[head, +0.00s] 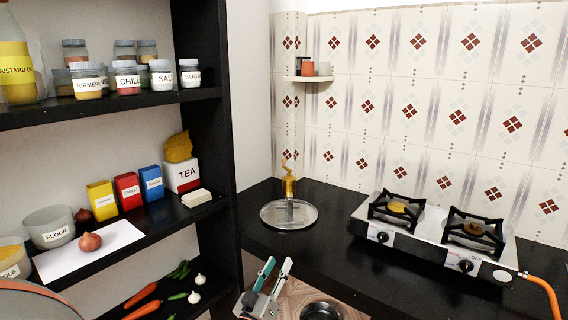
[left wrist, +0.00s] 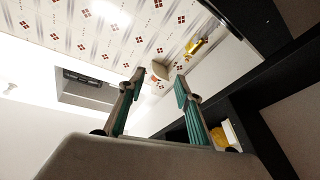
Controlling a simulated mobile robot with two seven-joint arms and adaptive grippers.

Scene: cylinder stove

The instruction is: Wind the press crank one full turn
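A small brass press (head: 289,187) stands upright on the black counter, over a round silvery plate (head: 268,215). A twisted brass piece, which looks like its crank, rises from its top; its exact shape is too small to tell. A brass-coloured thing (left wrist: 195,46), likely the same press, shows in the left wrist view beyond the fingers. My left gripper (head: 277,265) is in front of the counter, below and nearer than the plate, apart from the press. Its teal-padded fingers are spread with nothing between them, as the left wrist view (left wrist: 156,85) also shows. My right gripper is not in view.
A two-burner gas stove (head: 435,235) with an orange hose (head: 543,287) stands right of the press. Dark shelves (head: 110,108) with jars, boxes and vegetables fill the left. A small wall shelf (head: 307,79) holds cups. A dark round bowl (head: 322,311) lies low beside my gripper.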

